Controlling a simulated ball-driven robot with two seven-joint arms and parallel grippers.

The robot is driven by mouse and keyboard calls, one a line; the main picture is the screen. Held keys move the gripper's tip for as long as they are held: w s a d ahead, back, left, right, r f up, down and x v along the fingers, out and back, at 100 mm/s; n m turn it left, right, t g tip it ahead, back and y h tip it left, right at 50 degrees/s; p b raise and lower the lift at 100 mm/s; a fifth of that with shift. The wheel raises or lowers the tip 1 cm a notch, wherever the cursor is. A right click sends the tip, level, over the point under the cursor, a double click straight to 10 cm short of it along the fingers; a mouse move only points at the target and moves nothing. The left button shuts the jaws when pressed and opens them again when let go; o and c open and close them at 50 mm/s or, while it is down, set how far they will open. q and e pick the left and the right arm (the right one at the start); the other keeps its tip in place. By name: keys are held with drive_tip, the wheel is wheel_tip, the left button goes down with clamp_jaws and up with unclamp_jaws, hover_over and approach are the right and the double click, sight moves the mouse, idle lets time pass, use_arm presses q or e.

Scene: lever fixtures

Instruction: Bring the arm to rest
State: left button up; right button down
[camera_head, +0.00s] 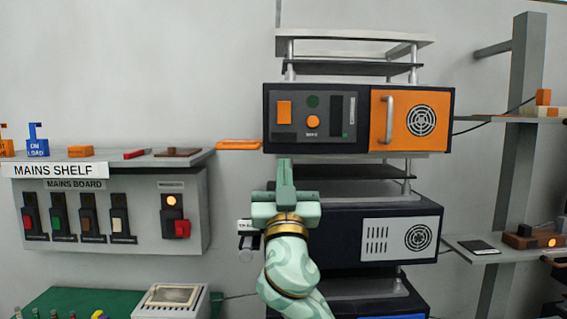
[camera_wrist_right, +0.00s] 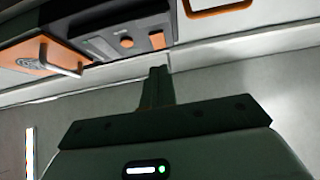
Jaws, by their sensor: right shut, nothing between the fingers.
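My right arm comes in from the bottom middle of the head view. Its gripper (camera_head: 285,172) is shut and empty, with the fingers pointing up, in front of the rack just below the orange-and-dark unit (camera_head: 360,150). In the right wrist view the closed fingers (camera_wrist_right: 157,78) show as one dark bar, with the unit's panel (camera_wrist_right: 125,42) beyond them at the upper left. I cannot tell whether the fingertips touch anything. My left gripper is in neither view.
A grey mains board (camera_head: 63,215) with several switches hangs at the left, under a shelf (camera_head: 205,158). An orange flat piece (camera_head: 239,145) lies between that shelf and the unit. A dark lower unit (camera_head: 335,248) sits behind my arm. Side shelves (camera_head: 510,240) stand at the right.

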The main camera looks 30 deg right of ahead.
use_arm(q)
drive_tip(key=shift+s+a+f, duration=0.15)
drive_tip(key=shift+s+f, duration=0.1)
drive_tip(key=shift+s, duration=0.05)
use_arm(e)
drive_tip(key=shift+s+f, duration=0.25)
drive_tip(key=shift+f, duration=0.3)
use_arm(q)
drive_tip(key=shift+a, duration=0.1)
use_arm(e)
drive_tip(key=shift+s+a, duration=0.1)
